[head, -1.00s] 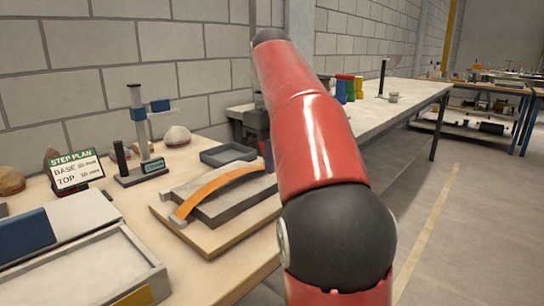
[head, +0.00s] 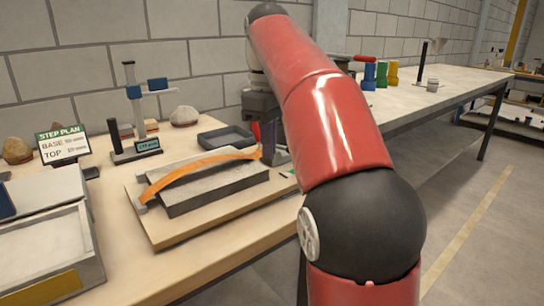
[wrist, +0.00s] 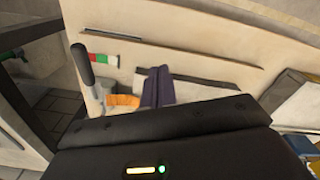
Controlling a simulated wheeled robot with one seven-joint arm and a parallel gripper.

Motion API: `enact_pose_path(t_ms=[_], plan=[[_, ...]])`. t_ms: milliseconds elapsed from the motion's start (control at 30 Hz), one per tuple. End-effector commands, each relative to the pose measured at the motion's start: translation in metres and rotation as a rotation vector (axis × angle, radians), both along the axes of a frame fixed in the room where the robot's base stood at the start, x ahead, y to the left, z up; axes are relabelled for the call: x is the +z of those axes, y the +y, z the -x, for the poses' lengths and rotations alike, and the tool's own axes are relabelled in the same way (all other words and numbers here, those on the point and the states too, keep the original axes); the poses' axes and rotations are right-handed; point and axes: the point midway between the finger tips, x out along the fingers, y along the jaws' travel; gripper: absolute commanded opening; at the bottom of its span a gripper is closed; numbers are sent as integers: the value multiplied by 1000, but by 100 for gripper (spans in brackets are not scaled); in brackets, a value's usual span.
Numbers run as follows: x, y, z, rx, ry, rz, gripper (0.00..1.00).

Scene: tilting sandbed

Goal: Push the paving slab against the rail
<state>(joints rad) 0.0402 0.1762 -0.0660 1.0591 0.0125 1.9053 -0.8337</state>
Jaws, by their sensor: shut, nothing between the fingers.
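The paving slab (head: 218,188) is a flat pale-topped block with dark grey sides, lying on a wooden board (head: 185,236) on the bench. My gripper (head: 262,150) is low at the far right end of the slab, partly behind my red arm. Its purple fingers, also in the wrist view (wrist: 158,88), are shut and empty. Contact with the slab is unclear.
A grey tray (head: 226,137) lies behind the board. A post stand (head: 133,110), a step-plan sign (head: 64,145) and stones stand at the back left. A pale box (head: 50,245) is at the front left. Bare bench lies in front of the board.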

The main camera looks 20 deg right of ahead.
Motion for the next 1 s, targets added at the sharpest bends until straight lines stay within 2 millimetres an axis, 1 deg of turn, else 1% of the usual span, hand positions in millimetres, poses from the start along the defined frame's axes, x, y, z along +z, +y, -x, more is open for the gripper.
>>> enact_pose_path(t_ms=[33, 300, 433, 500, 633, 800, 1000], plan=[[-12, 0, 1, -1, 3, 0, 0], [-70, 0, 1, -1, 5, 0, 0], [-95, 0, 1, -2, 4, 1, 0], [-88, 10, -11, 1, 2, 1, 0], [-88, 20, -22, 0, 1, 1, 0], [-88, 26, -29, -1, 1, 1, 0], [-88, 27, -29, -2, 1, 1, 0]])
